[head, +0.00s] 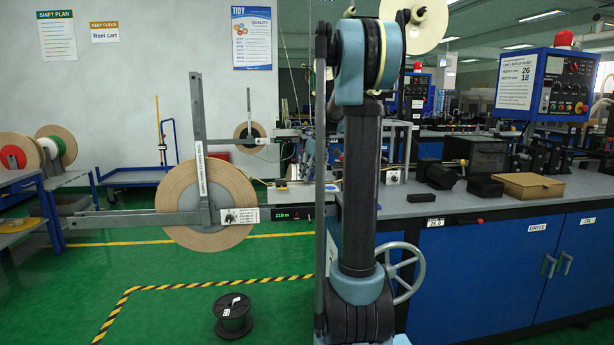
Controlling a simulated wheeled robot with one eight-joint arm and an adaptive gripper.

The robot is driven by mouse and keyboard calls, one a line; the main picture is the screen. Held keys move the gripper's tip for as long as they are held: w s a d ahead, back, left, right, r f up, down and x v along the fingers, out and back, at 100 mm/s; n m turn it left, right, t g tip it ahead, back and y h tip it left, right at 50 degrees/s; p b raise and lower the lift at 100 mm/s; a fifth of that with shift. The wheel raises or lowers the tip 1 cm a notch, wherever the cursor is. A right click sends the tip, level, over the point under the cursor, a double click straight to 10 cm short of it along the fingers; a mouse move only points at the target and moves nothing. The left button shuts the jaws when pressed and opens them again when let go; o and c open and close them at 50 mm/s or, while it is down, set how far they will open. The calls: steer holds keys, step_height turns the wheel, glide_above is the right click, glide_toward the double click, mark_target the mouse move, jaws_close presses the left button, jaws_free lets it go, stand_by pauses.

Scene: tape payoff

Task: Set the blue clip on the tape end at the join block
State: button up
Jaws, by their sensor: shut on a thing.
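My gripper is not in view; my own arm (362,190) stands upright in the middle and hides what lies behind it. I cannot make out the blue clip. A large reel of tan tape (177,208) hangs on a grey frame at the left of the bench. To its right is a pale block (290,194) that may be the join block, partly covered by my arm. The tape end is too small or hidden to tell.
A grey-topped bench with blue cabinets (500,262) fills the right, with a cardboard box (528,186) and a blue control panel (546,85). A handwheel (404,272) sticks out at its front. A black spool (233,316) lies on the green floor. Open floor is at left.

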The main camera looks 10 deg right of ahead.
steer(key=shift+f, duration=0.5)
stand_by(0.8)
steer(key=o, duration=1)
steer(key=shift+s+r, duration=0.1)
steer(key=v, duration=1.1)
steer(key=shift+d+r, duration=0.2)
steer(key=shift+r, duration=0.1)
steer(key=shift+s, duration=0.15)
